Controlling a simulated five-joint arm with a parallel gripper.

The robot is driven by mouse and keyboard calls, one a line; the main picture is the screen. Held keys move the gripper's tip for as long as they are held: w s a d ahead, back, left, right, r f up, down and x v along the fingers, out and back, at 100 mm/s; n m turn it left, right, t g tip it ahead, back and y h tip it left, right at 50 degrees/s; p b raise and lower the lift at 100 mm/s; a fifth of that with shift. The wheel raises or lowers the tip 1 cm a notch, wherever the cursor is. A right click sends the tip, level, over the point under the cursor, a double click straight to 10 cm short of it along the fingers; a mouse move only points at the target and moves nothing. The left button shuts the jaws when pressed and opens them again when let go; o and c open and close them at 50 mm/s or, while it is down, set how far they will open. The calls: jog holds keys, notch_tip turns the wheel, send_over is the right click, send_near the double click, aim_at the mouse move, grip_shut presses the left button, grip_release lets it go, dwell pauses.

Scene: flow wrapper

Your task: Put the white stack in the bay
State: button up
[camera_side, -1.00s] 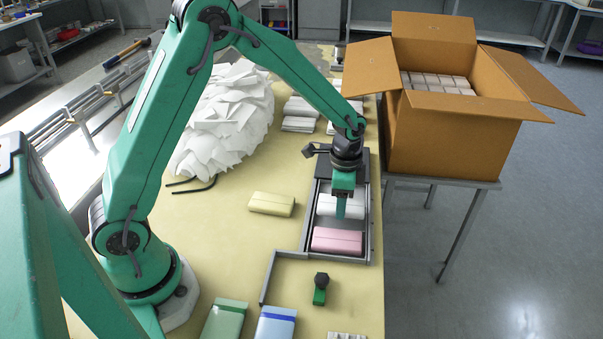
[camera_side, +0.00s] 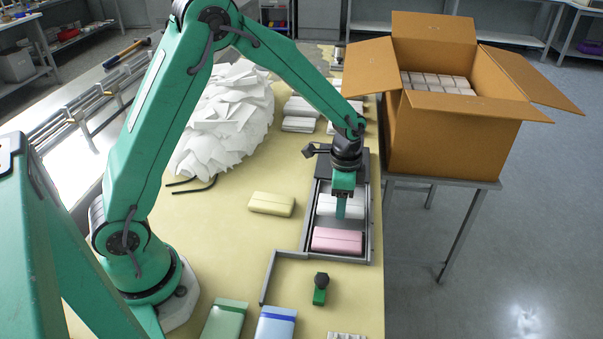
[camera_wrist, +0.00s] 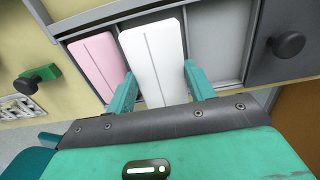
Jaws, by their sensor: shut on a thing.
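The white stack (camera_side: 326,206) lies flat inside the grey-walled bay (camera_side: 306,232), behind the pink stack (camera_side: 337,240). My gripper (camera_side: 341,212) points down over the white stack. In the wrist view the white stack (camera_wrist: 153,55) sits between the two green fingers of my gripper (camera_wrist: 159,70), which is shut on it. The pink stack (camera_wrist: 97,58) lies just left of it, with the left finger near the gap between them. The underside of the white stack is hidden, so I cannot tell whether it touches the bay floor.
A yellow stack (camera_side: 271,204) lies on the table left of the bay. A green stack (camera_side: 225,320) and a blue stack (camera_side: 276,323) lie at the front. A black knob on a green base (camera_side: 320,289) stands before the bay. An open carton (camera_side: 450,135) stands right.

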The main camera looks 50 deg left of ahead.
jog(key=shift+f, duration=1.45)
dwell(0.8)
jog(key=o, duration=0.9)
jog(key=shift+c, duration=1.1)
jog(key=shift+r, duration=0.1)
jog(key=shift+r, duration=0.3)
jog(key=o, duration=0.3)
jog(key=shift+r, duration=3.6)
